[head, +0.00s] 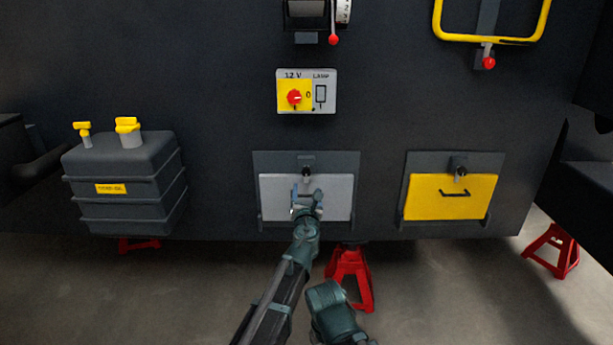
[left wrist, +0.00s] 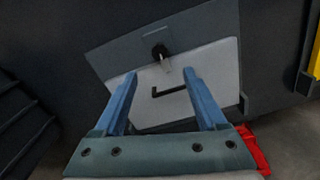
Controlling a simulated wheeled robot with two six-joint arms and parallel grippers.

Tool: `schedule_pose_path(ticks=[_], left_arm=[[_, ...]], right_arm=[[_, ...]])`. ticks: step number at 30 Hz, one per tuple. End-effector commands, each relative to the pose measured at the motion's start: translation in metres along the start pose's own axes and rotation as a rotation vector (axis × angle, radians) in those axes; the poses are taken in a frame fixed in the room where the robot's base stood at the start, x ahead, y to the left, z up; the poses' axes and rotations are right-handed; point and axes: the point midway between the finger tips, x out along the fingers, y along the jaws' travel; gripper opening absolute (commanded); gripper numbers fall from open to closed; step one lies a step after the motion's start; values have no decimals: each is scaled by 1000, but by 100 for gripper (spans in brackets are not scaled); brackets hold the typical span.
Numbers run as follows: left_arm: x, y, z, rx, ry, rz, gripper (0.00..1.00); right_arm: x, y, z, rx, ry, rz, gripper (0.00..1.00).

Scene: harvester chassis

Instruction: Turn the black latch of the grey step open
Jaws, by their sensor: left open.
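The grey step (head: 338,208) is a light grey panel in a dark frame, low on the middle of the chassis wall. It also shows in the left wrist view (left wrist: 222,72). Its black latch (head: 307,171) sits at the top middle edge of the panel. In the left wrist view the latch (left wrist: 159,51) is a dark knob with a pale tab pointing down over the panel. My left gripper (head: 307,193) is open and empty in front of the panel, below the latch. Its two blue fingers (left wrist: 160,74) point towards the latch, which appears beyond and between their tips.
A black handle (left wrist: 168,91) is on the grey panel. A yellow step (head: 450,207) with its own latch (head: 460,172) is to the right. A switch panel (head: 306,91) is above, a dark tank (head: 125,180) at left. A red stand (head: 349,275) is below.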

Motion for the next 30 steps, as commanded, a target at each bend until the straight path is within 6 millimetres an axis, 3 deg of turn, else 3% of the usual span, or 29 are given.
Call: schedule_pose_path(ticks=[9,15,19,27,30], left_arm=[[68,0,0,-2,1,1,74],[102,0,0,-2,1,1,74],[112,0,0,-2,1,1,74],[112,1,0,-2,1,1,74],[112,1,0,-2,1,1,57]], right_arm=[[0,0,0,0,0,0,50],[0,0,0,0,0,0,50],[0,0,0,0,0,0,50],[0,0,0,0,0,0,50],[0,0,0,0,0,0,50]])
